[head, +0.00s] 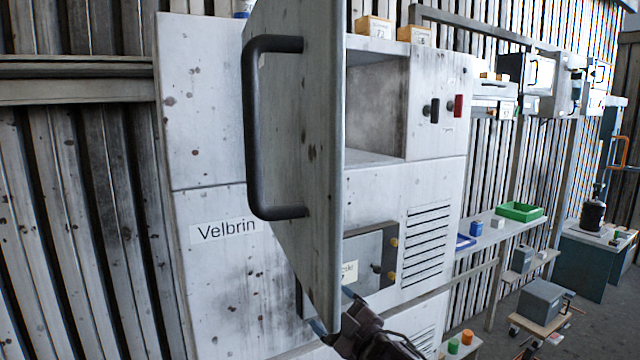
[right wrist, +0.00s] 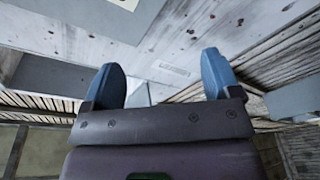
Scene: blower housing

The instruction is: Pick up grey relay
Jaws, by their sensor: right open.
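I cannot make out a thing that is surely the grey relay. A grey box (head: 541,301) stands on a low wheeled cart at the lower right, and a smaller grey block (head: 522,258) sits on a low shelf. My right gripper (head: 333,309) is at the lower edge of an open cabinet door, its blue fingers apart. In the right wrist view the right gripper (right wrist: 162,82) is open, with nothing seen held between the fingers. My left gripper is not in view.
The open door (head: 300,150) with a black handle (head: 254,130) juts out and hides part of the cabinet (head: 215,290) labelled Velbrin. An open compartment (head: 376,105) looks empty where visible. A green tray (head: 519,212) and small blocks stand on the shelf at right.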

